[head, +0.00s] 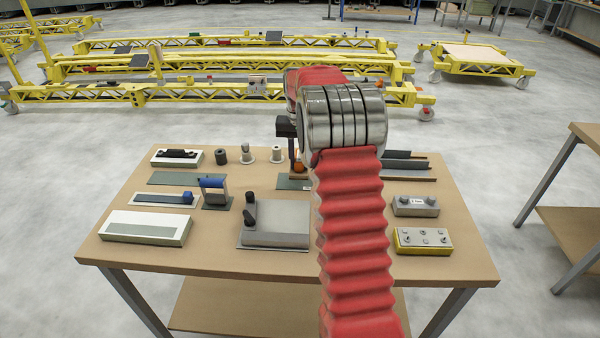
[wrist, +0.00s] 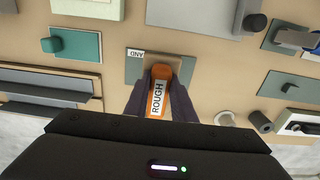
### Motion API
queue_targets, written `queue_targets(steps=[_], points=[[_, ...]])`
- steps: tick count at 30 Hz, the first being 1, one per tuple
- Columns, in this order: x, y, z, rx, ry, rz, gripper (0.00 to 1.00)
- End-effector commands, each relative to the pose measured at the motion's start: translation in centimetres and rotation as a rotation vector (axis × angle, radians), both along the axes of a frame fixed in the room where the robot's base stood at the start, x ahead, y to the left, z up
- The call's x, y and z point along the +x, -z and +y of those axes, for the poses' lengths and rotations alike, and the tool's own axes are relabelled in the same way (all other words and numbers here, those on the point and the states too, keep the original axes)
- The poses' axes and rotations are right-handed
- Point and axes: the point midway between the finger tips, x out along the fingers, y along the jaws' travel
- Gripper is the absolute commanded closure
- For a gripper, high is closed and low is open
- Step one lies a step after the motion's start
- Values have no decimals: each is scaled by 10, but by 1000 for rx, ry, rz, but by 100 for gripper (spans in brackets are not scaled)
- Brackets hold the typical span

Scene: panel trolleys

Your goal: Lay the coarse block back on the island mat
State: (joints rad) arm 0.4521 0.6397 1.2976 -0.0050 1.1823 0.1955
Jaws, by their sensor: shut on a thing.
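The coarse block is orange with a white label reading ROUGH (wrist: 158,98). In the wrist view it is between the two dark fingers of my gripper (wrist: 161,78), which is shut on it. The grey-green island mat (wrist: 134,68) lies under and around the block's far end, with a partly covered white label at its corner. In the head view my gripper (head: 297,158) points down over the workbench, a bit of the orange block (head: 298,168) shows, and the mat (head: 287,184) lies below it. My red arm hides much of this. Whether the block touches the mat I cannot tell.
On the workbench (head: 195,262), a grey plate with dark knobs (head: 275,240) stands in front of the mat. A blue-handled tool (head: 213,188) is to the left, grey angle strips (head: 405,165) to the right. A yellow-edged block (head: 423,241) sits at the front right.

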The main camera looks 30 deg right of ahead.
Motion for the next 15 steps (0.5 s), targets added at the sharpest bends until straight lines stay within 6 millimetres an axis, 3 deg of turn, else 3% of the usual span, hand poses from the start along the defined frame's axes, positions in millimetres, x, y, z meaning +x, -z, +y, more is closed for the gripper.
queue_targets(steps=[8,15], points=[[0,6,0,1,1,2,100],[-1,39,0,1,1,3,100]])
